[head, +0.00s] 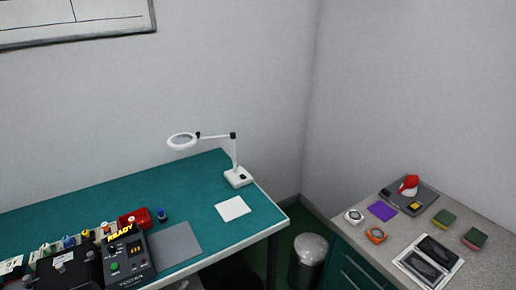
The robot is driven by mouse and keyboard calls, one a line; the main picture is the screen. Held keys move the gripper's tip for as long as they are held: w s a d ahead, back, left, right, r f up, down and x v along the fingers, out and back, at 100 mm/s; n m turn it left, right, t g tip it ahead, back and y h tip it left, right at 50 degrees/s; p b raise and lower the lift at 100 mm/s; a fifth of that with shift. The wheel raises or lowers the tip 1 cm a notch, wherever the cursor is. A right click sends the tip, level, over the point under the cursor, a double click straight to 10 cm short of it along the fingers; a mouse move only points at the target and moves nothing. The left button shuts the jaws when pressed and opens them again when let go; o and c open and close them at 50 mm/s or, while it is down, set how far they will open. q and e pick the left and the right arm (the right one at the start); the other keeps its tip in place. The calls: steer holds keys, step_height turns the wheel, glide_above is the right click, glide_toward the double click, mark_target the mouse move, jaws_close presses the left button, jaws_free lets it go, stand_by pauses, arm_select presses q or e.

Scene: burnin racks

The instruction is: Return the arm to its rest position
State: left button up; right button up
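Neither of my arms shows in the head view, and no gripper is in the picture. The task names no other object. A green-topped workbench (110,195) fills the lower left, and a grey counter (350,228) stands at the lower right. A black tester (124,262) at the bench's front shows a lit yellow "READY" display.
A white magnifier lamp (239,178) stands at the bench's back right, near a white sheet (233,208) and a grey mat (175,245). A bin (309,249) stands between bench and counter. The counter carries sponges, a purple square (382,211) and a tray (428,262).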

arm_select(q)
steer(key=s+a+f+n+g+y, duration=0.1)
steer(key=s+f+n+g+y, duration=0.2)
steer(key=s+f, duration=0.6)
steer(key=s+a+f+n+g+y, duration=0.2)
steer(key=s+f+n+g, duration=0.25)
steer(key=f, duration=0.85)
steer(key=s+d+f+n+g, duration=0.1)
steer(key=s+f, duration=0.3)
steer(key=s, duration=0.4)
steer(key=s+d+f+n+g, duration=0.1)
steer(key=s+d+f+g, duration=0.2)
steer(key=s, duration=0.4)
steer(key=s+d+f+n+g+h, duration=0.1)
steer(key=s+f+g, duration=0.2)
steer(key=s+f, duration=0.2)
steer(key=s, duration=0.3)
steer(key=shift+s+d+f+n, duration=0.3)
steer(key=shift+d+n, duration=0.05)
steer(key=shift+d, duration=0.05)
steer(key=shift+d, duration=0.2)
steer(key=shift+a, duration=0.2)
